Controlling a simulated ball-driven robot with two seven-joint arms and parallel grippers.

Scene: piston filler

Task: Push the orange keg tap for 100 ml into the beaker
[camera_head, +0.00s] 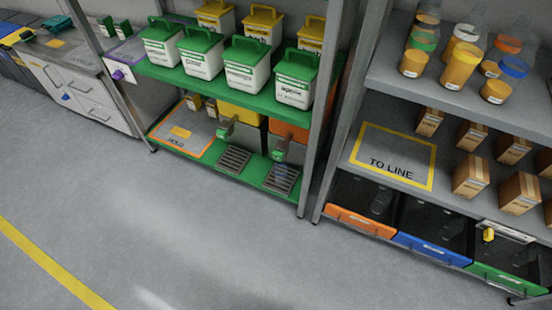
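The orange keg (290,131) is on the lower green shelf of the middle rack, partly hidden by the shelf above. Its tap (280,151), grey with a green label, sticks out in front above a dark slotted drip tray (282,178). No beaker shows on that tray. A clear vessel (380,202), possibly the beaker, is in the orange-fronted bin (360,221) at the bottom of the right rack; it is too small to be sure. Neither of my grippers is in view.
A yellow keg (241,112) with its own tap (226,130) and drip tray (233,160) stands left of the orange one. A rack post (322,120) stands right of them. The right rack has a TO LINE area (392,160) and boxes. The floor (190,230) in front is clear.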

